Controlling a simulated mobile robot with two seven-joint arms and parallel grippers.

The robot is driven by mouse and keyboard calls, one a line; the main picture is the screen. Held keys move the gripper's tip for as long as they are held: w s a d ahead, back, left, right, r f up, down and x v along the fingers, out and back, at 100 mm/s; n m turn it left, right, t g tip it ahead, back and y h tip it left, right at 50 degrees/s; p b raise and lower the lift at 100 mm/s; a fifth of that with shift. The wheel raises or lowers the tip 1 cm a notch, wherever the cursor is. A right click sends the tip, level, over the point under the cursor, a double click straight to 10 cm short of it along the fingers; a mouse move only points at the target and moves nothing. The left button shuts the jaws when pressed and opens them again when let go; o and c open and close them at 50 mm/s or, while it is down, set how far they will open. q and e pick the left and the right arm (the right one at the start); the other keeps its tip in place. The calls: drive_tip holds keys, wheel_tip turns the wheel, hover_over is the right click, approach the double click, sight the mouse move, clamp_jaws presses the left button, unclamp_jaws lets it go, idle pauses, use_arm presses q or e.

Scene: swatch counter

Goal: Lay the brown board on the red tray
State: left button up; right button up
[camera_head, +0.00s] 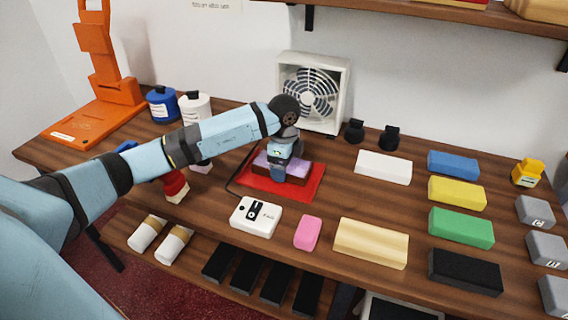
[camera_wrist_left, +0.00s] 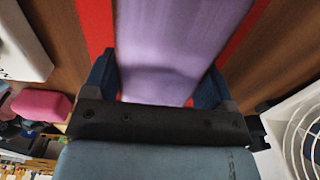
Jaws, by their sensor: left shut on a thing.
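The red tray (camera_head: 254,188) lies flat on the counter, below the fan; its red also shows in the wrist view (camera_wrist_left: 96,22). My left gripper (camera_head: 287,178) reaches down over the tray. It is shut on a lavender board (camera_wrist_left: 180,50), which lies between its fingers in the wrist view. In the head view the lavender board (camera_head: 261,161) shows left of the gripper. My right gripper is out of view.
A white device (camera_head: 256,217) and a pink block (camera_head: 308,232) stand just in front of the tray. A white-framed fan (camera_head: 313,90) stands behind. Several coloured blocks, including a white one (camera_head: 383,167) and a cream one (camera_head: 370,243), lie to the right.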

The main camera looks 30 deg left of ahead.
use_arm(q)
drive_tip(key=shift+f, duration=0.3)
idle(0.5)
drive_tip(key=o, duration=0.9)
wheel_tip(320, 180, up, 14)
drive_tip(key=shift+f+p, duration=0.1)
drive_tip(key=shift+p, duration=0.5)
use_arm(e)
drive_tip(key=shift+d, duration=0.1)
